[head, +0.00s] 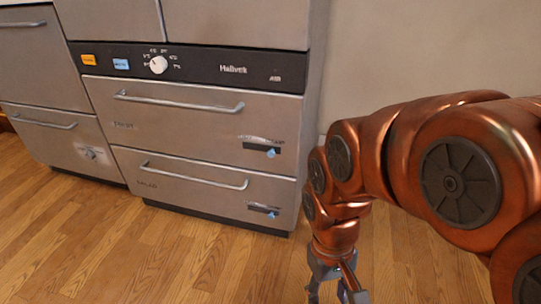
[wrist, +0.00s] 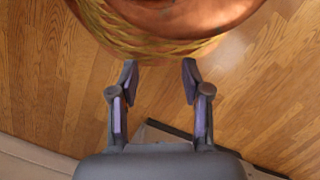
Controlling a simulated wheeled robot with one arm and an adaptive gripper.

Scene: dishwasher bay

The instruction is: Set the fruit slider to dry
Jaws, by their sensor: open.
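The dishwasher front has two stacked drawers in the head view, each with a short dark slider slot at its right. The upper drawer's slider has a blue knob (head: 271,153) near the right part of its slot. The lower drawer's slider has a blue knob (head: 272,215), also toward the right.
Bar handles (head: 180,103) (head: 193,176) stick out from both drawers. A dial (head: 158,65), an orange button (head: 88,59) and a blue button (head: 121,64) sit on the black panel above. Another unit (head: 50,130) stands left. Wooden floor (head: 130,250) in front is clear.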

